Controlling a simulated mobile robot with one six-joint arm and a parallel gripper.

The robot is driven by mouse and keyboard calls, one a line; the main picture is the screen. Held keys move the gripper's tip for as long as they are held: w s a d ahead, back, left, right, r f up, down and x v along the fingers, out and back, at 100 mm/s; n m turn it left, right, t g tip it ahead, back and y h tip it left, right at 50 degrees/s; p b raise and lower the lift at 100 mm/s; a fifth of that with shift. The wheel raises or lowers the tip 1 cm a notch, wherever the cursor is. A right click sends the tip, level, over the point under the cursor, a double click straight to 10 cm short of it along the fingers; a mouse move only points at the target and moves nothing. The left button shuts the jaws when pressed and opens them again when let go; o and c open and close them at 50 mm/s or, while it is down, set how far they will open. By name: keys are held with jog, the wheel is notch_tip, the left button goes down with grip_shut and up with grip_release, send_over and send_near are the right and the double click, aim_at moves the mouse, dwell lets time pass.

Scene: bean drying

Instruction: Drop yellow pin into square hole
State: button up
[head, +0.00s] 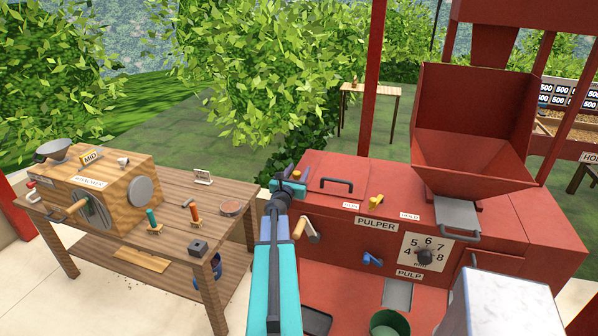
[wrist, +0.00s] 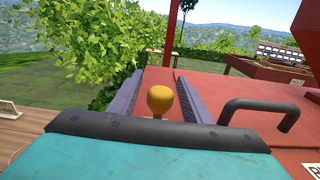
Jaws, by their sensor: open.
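A yellow pin with a round knob top (wrist: 160,97) is upright between the two purple fingers of my gripper (wrist: 158,84) in the wrist view. The fingers are apart, with visible gaps on both sides of the knob. In the head view my gripper (head: 287,181) is at the left end of the red pulper's top (head: 322,168), and a small yellow spot (head: 296,174) shows among its fingers. The pin's lower part is hidden. I cannot make out a square hole.
A black handle (head: 337,184) is right of my gripper. Another yellow piece (head: 376,201) sits near the pulper's front top edge between two labels. The red hopper (head: 475,125) rises at right. A wooden table (head: 222,188) with a huller stands left.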

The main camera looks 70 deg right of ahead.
jog(key=shift+s+a+b, duration=0.2)
jog(key=shift+a+b, duration=0.5)
jog(key=shift+a, duration=1.9)
jog(key=shift+s+a+b, duration=0.15)
jog(key=shift+a+b, duration=0.5)
jog(key=shift+a, duration=2.05)
